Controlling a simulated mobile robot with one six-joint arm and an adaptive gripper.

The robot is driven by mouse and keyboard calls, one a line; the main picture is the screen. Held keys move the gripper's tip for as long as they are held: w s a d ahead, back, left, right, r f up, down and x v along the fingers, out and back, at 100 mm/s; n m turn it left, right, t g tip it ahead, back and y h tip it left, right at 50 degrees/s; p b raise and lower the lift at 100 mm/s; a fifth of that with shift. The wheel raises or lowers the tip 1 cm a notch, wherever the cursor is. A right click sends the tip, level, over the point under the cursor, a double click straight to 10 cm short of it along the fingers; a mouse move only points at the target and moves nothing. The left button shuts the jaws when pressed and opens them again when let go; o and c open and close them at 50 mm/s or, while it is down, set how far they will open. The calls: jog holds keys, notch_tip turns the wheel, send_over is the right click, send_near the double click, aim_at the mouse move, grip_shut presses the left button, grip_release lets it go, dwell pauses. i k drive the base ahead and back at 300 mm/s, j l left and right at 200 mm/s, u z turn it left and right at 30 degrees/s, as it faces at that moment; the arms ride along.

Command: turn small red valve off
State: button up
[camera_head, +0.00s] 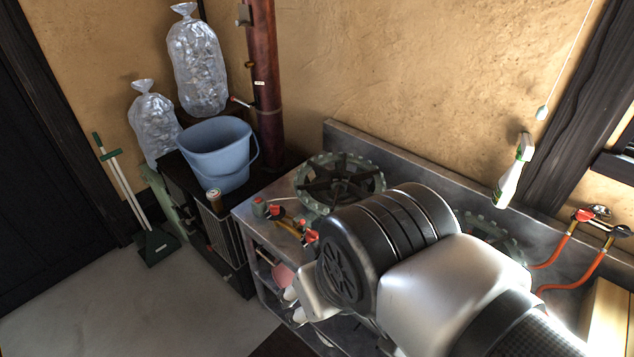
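Small red valves show in several places. One red valve (275,211) and another red valve (311,237) sit on the front left of the gas stove (340,184), by its brass pipe. A further red valve (583,215) is on the gas fitting at the far right, above orange hoses. I cannot tell which one the task means, or whether any is on or off. My arm (450,285) crosses the counter from the lower right and covers much of it.
A blue bucket (215,155) and a can (215,201) stand on the dark unit at left. A spray bottle (514,172) is near the back wall. A second burner (492,236) is partly behind my arm. The floor (190,305) at lower left is clear.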

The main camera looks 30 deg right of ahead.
aim_at(275, 208)
jog(key=i+j+z, duration=0.1)
jog(key=i+z, duration=0.25)
jog(key=i+j+z, duration=0.15)
jog(key=z, duration=0.2)
jog(key=i+j+z, duration=0.2)
jog(key=z, duration=0.15)
jog(key=i, duration=0.05)
